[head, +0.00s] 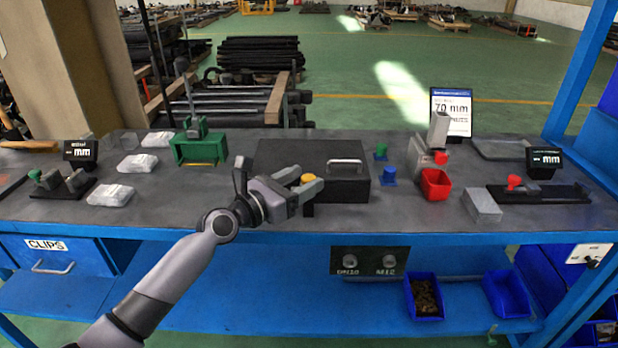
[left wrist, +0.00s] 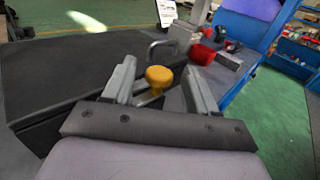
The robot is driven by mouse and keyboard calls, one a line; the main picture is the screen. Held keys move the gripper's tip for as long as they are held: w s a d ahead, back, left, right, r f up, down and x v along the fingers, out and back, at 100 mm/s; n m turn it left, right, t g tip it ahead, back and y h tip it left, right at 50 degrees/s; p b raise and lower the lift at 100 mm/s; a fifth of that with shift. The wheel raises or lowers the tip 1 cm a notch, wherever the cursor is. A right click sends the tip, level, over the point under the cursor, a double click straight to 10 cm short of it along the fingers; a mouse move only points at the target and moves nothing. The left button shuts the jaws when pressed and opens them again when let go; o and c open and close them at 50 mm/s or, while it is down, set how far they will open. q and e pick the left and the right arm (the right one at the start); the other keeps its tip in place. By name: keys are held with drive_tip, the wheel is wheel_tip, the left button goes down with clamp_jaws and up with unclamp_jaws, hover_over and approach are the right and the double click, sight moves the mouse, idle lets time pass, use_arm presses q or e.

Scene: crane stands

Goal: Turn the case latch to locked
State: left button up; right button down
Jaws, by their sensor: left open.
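A dark grey case (head: 345,189) with a metal handle (head: 344,162) on its lid sits on the bench, in the middle of the head view. The yellow latch knob (head: 307,179) is at the case's front. In the left wrist view the latch knob (left wrist: 159,75) shows between my left gripper's fingers. My left gripper (head: 307,186) is open around the knob, with a gap visible on its right side; I cannot tell whether the left finger touches it. The case (left wrist: 60,75) fills the left of the wrist view. The lock marking cannot be seen. My right gripper is not in view.
A green fixture (head: 198,148) and white packets (head: 110,195) lie left of the case. Right of it are a blue knob (head: 389,175), a red bin (head: 435,184) and a grey block (head: 482,205). The bench front between them is mostly clear.

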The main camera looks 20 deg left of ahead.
use_arm(q)
drive_tip(key=shift+x, duration=1.05)
drive_tip(key=shift+c, duration=0.3)
